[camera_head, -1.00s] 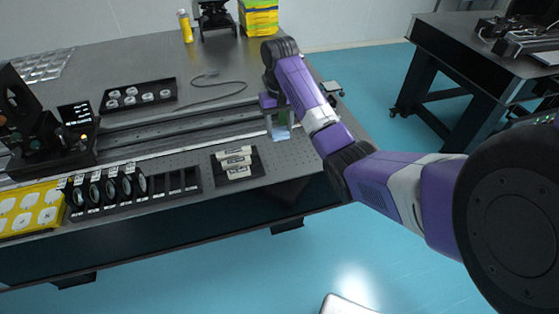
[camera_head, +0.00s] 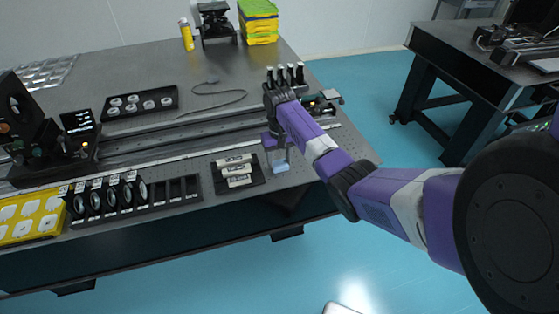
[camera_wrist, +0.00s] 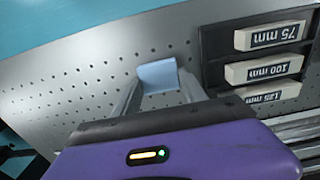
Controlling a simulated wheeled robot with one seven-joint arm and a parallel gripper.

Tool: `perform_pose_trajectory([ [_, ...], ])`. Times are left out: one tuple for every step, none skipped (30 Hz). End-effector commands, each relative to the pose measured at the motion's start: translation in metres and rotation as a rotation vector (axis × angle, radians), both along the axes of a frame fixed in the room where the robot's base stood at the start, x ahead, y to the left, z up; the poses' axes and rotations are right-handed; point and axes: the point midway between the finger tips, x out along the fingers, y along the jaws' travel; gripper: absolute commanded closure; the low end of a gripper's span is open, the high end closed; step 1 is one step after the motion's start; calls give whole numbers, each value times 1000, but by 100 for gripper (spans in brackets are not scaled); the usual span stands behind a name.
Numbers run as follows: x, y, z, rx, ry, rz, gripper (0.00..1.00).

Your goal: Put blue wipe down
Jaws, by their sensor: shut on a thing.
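The blue wipe (camera_wrist: 158,76) is a small light-blue folded piece between my two fingertips in the wrist view. In the head view the wipe (camera_head: 281,166) hangs under my gripper (camera_head: 276,150), close to the perforated front part of the optical table (camera_head: 200,218). My gripper (camera_wrist: 158,90) is shut on the wipe and points toward the tabletop. I cannot tell whether the wipe touches the table.
A black tray of labelled white blocks (camera_head: 237,170) lies just left of my gripper; in the wrist view the tray (camera_wrist: 213,42) is at right. A lens rack (camera_head: 130,203) stands further left. Black posts (camera_head: 285,77) stand behind my arm. Bare perforated surface surrounds the wipe.

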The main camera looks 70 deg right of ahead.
Motion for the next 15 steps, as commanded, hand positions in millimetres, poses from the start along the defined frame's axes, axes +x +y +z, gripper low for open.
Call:
perform_pose_trajectory([
  [0, 0, 0, 0, 0, 0, 88],
  [0, 0, 0, 0, 0, 0, 88],
  [0, 0, 0, 0, 0, 0, 88],
  [0, 0, -1, 0, 0, 0, 88],
  [0, 0, -2, 0, 0, 0, 88],
  [0, 0, -3, 0, 0, 0, 88],
  [0, 0, -3, 0, 0, 0, 47],
  [0, 0, -2, 0, 0, 0, 41],
  [0, 0, -2, 0, 0, 0, 33],
  [0, 0, -2, 0, 0, 0, 29],
  [0, 0, -2, 0, 0, 0, 29],
  [0, 0, -2, 0, 0, 0, 29],
  [0, 0, -2, 0, 0, 0, 29],
  [0, 0, -2, 0, 0, 0, 29],
  [0, 0, -2, 0, 0, 0, 29],
])
